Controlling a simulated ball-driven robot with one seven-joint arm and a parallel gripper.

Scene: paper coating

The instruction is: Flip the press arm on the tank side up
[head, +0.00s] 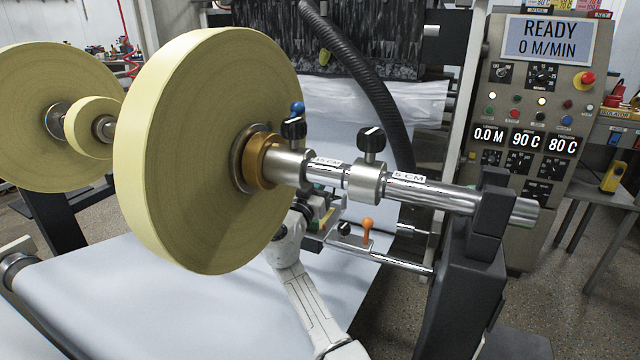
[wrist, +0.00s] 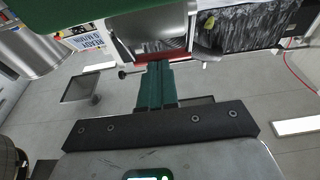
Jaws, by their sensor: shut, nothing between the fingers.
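I cannot clearly make out the press arm on the tank side. A small orange-knobbed lever (head: 367,230) stands upright beside a lower steel shaft (head: 400,265) in the head view. I cannot tell whether it belongs to the press arm. My gripper (head: 326,212) is partly hidden behind the large yellow roll and its shaft, just left of this lever. In the wrist view, the dark green fingers of my gripper (wrist: 157,66) are together and empty. They point at a red-edged part (wrist: 150,57) under a green surface (wrist: 100,10). I cannot tell if they touch it.
The large yellow roll (head: 190,150) and its steel shaft (head: 450,195) stand in front of my arm. A black upright (head: 460,290) carries the shaft's right end. White paper (head: 130,300) runs below. The control panel (head: 540,105) stands right, its screen reading READY.

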